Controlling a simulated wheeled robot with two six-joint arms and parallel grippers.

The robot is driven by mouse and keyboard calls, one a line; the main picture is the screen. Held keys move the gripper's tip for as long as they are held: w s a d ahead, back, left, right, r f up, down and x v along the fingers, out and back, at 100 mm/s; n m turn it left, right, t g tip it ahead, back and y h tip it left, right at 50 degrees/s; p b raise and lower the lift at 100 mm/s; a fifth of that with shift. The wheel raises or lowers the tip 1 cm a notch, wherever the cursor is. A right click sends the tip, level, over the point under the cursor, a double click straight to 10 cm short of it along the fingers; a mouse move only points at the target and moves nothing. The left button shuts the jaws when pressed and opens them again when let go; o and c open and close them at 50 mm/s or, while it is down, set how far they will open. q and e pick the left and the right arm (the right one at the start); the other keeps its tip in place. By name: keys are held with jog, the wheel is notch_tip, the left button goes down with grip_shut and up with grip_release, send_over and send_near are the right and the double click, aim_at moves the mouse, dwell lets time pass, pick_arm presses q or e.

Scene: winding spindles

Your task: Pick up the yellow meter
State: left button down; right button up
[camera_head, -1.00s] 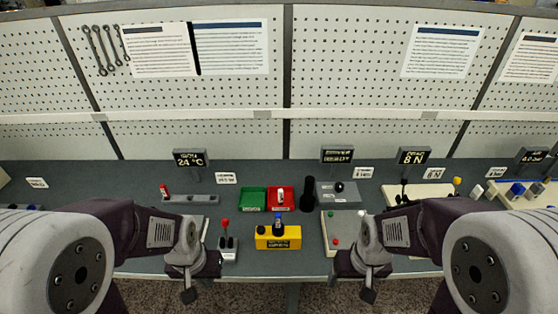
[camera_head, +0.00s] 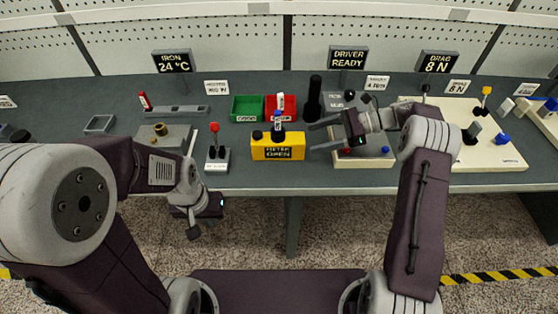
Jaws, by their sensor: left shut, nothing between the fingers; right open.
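The yellow meter (camera_head: 278,152) is a yellow box with a dark label plate. It stands near the front edge of the bench, with a blue-topped part and a black knob on top. My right gripper (camera_head: 311,138) is open just right of the meter, its two fingers pointing left toward the meter's right end. Nothing is seen between the fingers, and I cannot tell if a tip touches the box. My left gripper (camera_head: 194,231) is shut and empty, hanging in front of the bench edge, well left of the meter.
A green bin (camera_head: 247,108) and a red bin (camera_head: 270,104) stand behind the meter. A black cylinder (camera_head: 313,98) stands behind my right gripper. A red-knobbed lever box (camera_head: 217,158) is left of the meter. A pale tray (camera_head: 362,161) lies under my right gripper.

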aim_at(290, 144)
jog(key=shift+s+r, duration=0.1)
jog(key=shift+s+a+r, duration=0.1)
jog(key=x, duration=0.3)
jog(key=shift+a+f, duration=0.25)
jog(key=shift+a, duration=0.1)
jog(key=x, duration=0.5)
jog(key=shift+a, duration=0.15)
grip_shut()
jog(key=shift+r, duration=0.2)
